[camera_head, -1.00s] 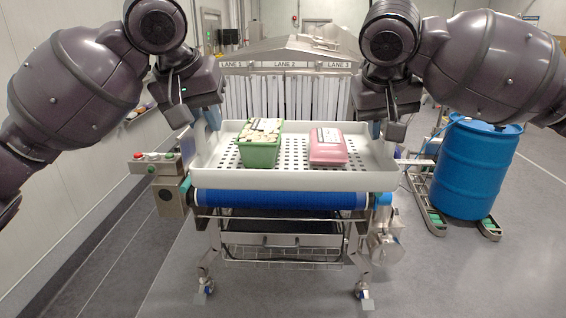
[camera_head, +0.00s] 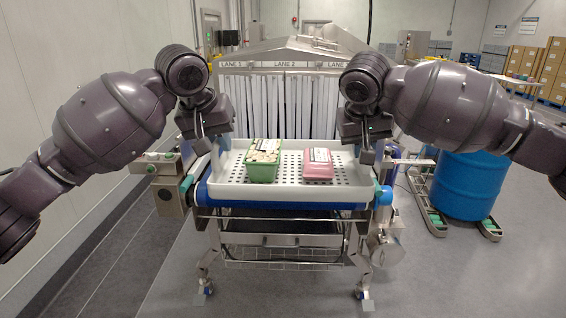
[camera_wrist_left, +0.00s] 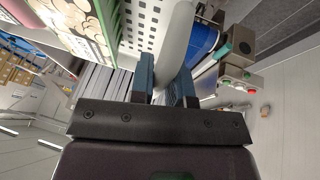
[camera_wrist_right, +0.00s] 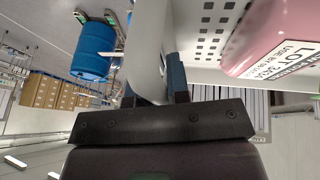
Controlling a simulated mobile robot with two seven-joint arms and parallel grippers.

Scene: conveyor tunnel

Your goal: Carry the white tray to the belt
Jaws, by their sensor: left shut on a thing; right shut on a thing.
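The white tray (camera_head: 290,193) is level over the blue belt (camera_head: 205,192) of the conveyor, in front of the strip curtain. I cannot tell whether it touches the belt. A green tub (camera_head: 262,171) with pale round contents and a pink pack (camera_head: 317,172) with a white label sit in it. My left gripper (camera_head: 222,146) is shut on the tray's left wall; the wall (camera_wrist_left: 176,45) runs between its fingers in the left wrist view. My right gripper (camera_head: 366,150) is shut on the tray's right wall, which also shows in the right wrist view (camera_wrist_right: 150,45).
The tunnel's strip curtain (camera_head: 283,105) hangs beyond the tray under lane labels. A control box with buttons (camera_head: 168,182) is at the conveyor's left. A blue drum (camera_head: 468,186) stands at the right on a wheeled frame. Grey floor is free on both sides in front.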

